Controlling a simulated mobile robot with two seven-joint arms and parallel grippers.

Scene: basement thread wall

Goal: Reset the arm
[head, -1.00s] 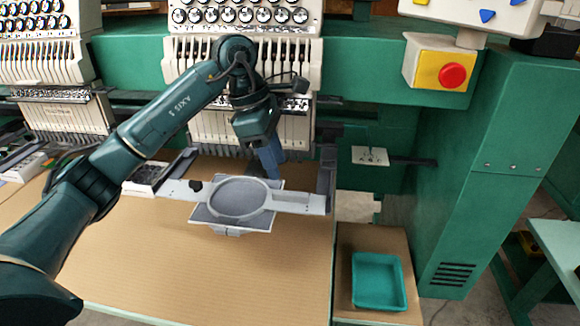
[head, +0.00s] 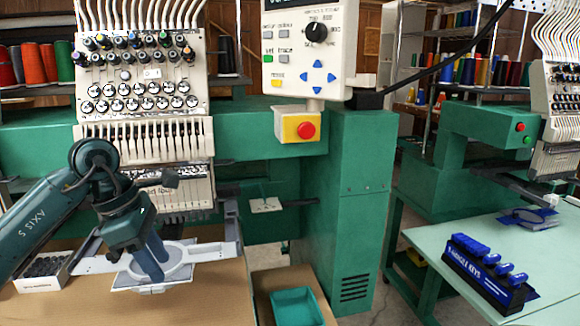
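My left arm reaches in from the left in the head view. Its dark teal gripper (head: 157,269) points down, with its bluish fingers in front of the grey embroidery hoop (head: 178,251) on the machine's frame. The fingers overlap the hoop in the picture; I cannot tell whether they touch it. The fingers overlap each other and I see nothing clearly held, so open or shut is unclear. My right gripper is not in view.
The green embroidery machine's needle head (head: 148,140) stands close behind my arm. A control panel (head: 305,45) and a red stop button (head: 306,130) are at centre. A teal tray (head: 297,308) sits below. A blue key rack (head: 488,272) stands on the right table.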

